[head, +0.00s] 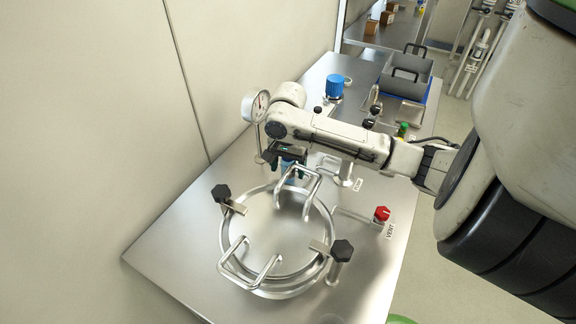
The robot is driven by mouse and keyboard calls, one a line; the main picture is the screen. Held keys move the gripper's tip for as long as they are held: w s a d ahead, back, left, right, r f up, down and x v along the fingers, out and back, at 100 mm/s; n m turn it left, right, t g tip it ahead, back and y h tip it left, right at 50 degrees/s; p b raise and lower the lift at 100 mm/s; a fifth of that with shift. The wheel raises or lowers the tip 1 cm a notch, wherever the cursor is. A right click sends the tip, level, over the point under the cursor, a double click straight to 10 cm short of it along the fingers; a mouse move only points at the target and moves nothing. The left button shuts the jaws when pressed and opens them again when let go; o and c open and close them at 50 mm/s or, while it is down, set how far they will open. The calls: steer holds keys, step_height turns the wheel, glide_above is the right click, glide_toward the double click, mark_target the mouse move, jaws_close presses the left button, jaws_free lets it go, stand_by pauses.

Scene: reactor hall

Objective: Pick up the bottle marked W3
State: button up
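My arm reaches in from the right over a steel worktop (180,258). My gripper (290,170) points down just behind the round hatch lid. A small blue thing shows between and below its dark fingers, partly hidden; I cannot tell whether it is a bottle or whether the fingers touch it. No W3 mark is readable anywhere. A blue cylindrical thing (334,87) stands farther back on the worktop, and I cannot tell if it is a bottle.
The round lid (277,235) has two raised bar handles and black clamp knobs. A dial gauge (256,106) stands left of my arm. A red VENT knob (382,213) is at right. A wall closes the left side.

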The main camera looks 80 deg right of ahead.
steer(key=c, duration=1.2)
